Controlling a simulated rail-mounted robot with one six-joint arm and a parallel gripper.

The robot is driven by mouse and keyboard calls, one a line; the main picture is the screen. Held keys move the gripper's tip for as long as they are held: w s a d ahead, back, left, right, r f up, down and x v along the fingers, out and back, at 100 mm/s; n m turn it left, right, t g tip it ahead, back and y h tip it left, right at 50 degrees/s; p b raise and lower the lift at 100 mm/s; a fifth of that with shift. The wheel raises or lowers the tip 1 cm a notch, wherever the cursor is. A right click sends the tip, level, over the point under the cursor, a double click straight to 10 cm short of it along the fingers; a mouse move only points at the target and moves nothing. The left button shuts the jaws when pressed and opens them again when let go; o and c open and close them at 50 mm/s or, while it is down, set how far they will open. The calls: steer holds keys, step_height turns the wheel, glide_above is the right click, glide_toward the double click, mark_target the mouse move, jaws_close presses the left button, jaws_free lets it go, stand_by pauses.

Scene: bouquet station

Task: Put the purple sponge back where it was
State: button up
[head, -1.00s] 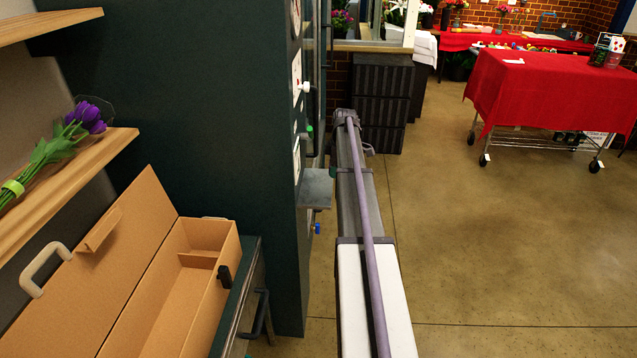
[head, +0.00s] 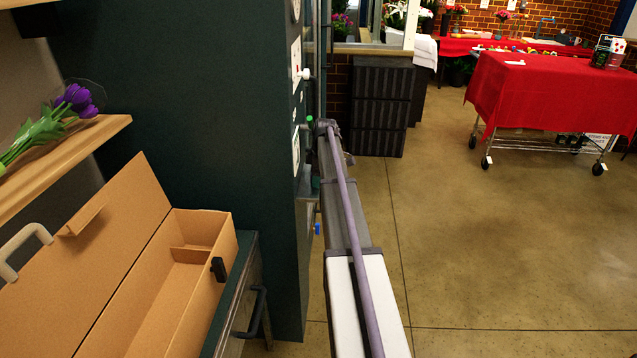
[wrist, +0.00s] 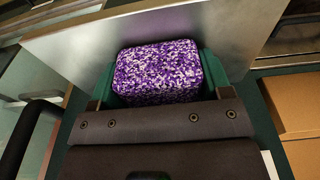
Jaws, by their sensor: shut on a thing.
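The purple sponge (wrist: 158,72) is a speckled purple and white block in the wrist view. It sits between the green fingers of my gripper (wrist: 160,80), which is shut on it. A flat grey metal plate (wrist: 85,45) lies right behind the sponge; I cannot tell whether they touch. In the head view the sponge is hidden, and my arm reaches toward the side of the dark green cabinet (head: 180,110).
An open cardboard box (head: 225,240) stands on a counter at left. Purple tulips (head: 75,98) lie on a wooden shelf (head: 70,165). Black crates (head: 380,105) stand beyond my arm. A red-covered cart (head: 545,100) is at right, with open floor before it.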

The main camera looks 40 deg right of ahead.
steer(key=shift+f, duration=0.2)
steer(key=o, duration=0.8)
steer(key=shift+r, duration=0.1)
steer(key=shift+r, duration=0.15)
steer(key=r+p, duration=0.8)
steer(key=shift+s+d, duration=0.3)
steer(key=shift+s, duration=0.05)
steer(key=shift+f, duration=0.2)
